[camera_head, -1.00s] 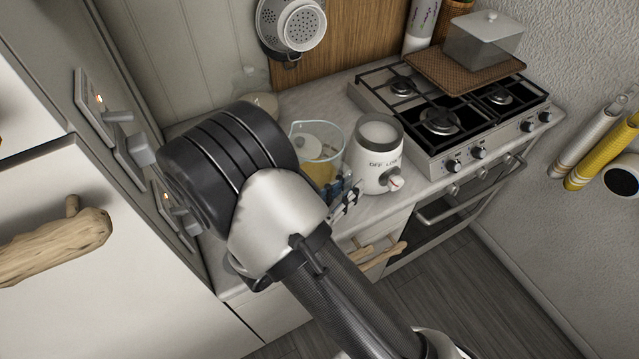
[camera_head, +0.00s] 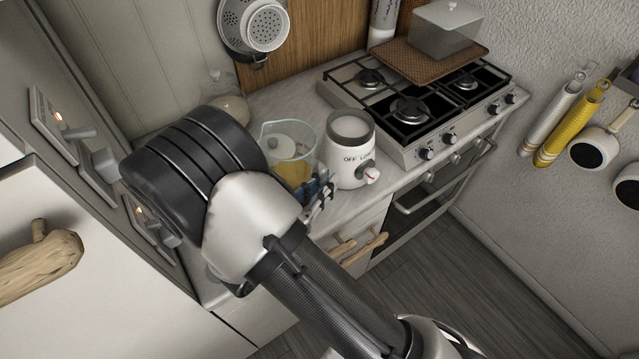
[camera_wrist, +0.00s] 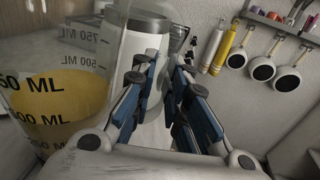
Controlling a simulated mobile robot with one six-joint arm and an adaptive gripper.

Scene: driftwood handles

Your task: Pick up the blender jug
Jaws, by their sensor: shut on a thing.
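The blender jug (camera_head: 303,140) is a clear vessel beside the white blender base (camera_head: 348,160), on its left. Something yellow shows in or through it. In the wrist view the jug (camera_wrist: 85,60) fills the left side, with dark ML marks on its wall. My gripper (camera_head: 322,192) is low at the jug's front right, partly hidden by my arm. In the wrist view its blue-padded fingers (camera_wrist: 163,78) are shut on the jug; the exact contact is hard to make out in the clear material. The jug's bottom is hidden in the head view.
The stove (camera_head: 410,115) stands right of the base, with a glass-lidded dish (camera_head: 447,32) on a woven board. A colander (camera_head: 262,25) hangs behind. A tall cabinet (camera_head: 60,110) is close on the left. Pans (camera_head: 590,150) hang on the right wall. Drawer handles (camera_head: 365,248) stick out in front.

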